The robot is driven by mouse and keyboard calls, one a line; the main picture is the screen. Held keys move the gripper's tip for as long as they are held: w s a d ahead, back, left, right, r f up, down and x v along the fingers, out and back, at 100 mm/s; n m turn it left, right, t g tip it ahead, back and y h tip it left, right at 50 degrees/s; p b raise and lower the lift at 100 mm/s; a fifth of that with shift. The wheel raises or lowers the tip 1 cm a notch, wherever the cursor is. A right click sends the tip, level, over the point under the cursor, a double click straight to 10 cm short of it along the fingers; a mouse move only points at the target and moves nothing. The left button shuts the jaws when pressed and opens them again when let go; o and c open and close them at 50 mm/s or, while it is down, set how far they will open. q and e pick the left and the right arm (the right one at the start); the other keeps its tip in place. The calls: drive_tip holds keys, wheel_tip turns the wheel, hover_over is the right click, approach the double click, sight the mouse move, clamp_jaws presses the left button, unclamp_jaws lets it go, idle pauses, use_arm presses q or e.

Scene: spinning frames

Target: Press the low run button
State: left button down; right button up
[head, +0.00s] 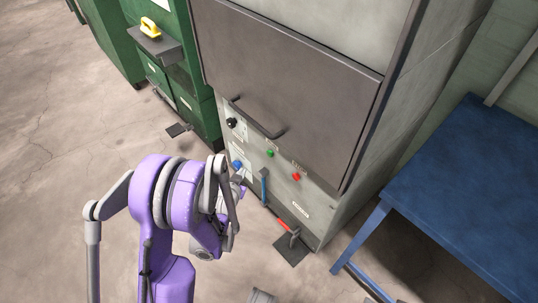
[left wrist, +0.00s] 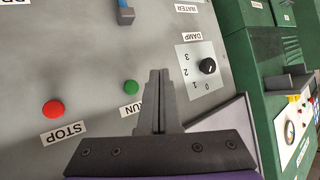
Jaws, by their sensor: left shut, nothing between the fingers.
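The green run button (head: 270,153) is on the pale lower panel of the grey machine, between a black dial and the red stop button (head: 296,176). My left gripper (left wrist: 160,75) is shut and empty. In that view its fingertips appear between the green button and the dial, close to the green one. I cannot tell how far they are from the panel. My right gripper is not in view.
The DAMP dial (left wrist: 207,66) is right of the fingers. A blue lever (head: 264,187) and a red-handled pedal (head: 286,227) are low on the machine. A bar handle (head: 256,121) juts out above the buttons. A blue table (head: 470,190) stands right, green cabinets (head: 180,70) left.

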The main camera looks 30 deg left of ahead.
sight(270, 153)
use_arm(q)
drive_tip(key=shift+w, duration=0.1)
drive_tip(key=w+d+b, duration=0.1)
drive_tip(key=w+d, duration=0.2)
drive_tip(key=w, duration=0.5)
drive_tip(key=shift+d, duration=0.25)
drive_tip(key=shift+w, duration=0.1)
idle(1.8)
drive_tip(key=shift+w+d+b, duration=0.15)
drive_tip(key=shift+w+b, duration=0.15)
drive_tip(key=shift+w+d, duration=0.2)
drive_tip(key=shift+w, duration=0.35)
idle(0.7)
drive_tip(key=shift+s, duration=0.1)
drive_tip(key=shift+s+a, duration=0.4)
drive_tip(key=shift+s, duration=0.45)
